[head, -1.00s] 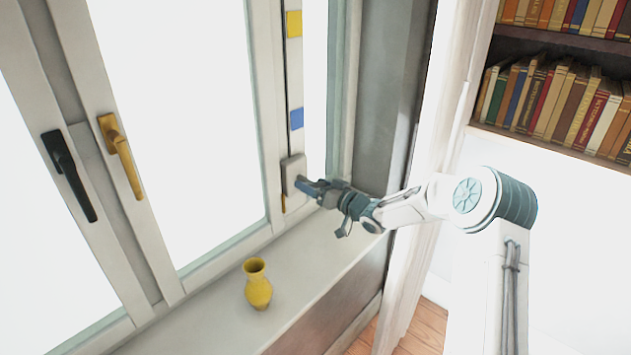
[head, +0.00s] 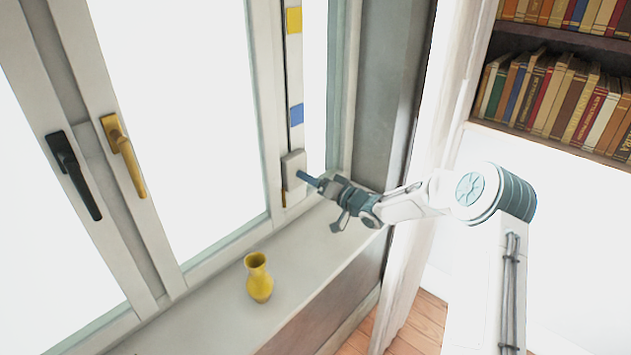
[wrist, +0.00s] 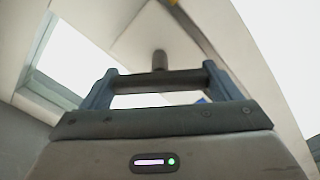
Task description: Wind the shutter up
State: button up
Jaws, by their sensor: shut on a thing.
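A pale winder box (head: 291,166) sits low on the right window frame. A dark stub (wrist: 160,60) stands out from a pale face in the wrist view. My gripper (head: 314,181) is beside the box, reaching in from the right. The wrist view shows its two fingers on either side of a dark crossbar (wrist: 160,83), in front of the stub. My gripper is shut on this bar, which appears to be the winder's handle. A strip above the box carries a yellow mark (head: 294,20) and a blue mark (head: 297,114). I cannot make out the shutter itself.
A yellow vase (head: 258,278) stands on the windowsill (head: 205,312) below and left of my gripper. A black handle (head: 73,174) and a brass handle (head: 124,156) are on the window at left. A bookshelf (head: 556,137) is at upper right.

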jog(key=shift+f, duration=0.25)
jog(key=o, duration=0.9)
jog(key=shift+s, duration=0.1)
jog(key=shift+c, duration=0.2)
jog(key=shift+r, duration=0.15)
jog(key=b+v, duration=0.3)
jog(key=v, duration=1)
jog(key=shift+s+d, duration=0.25)
jog(key=shift+d, duration=0.05)
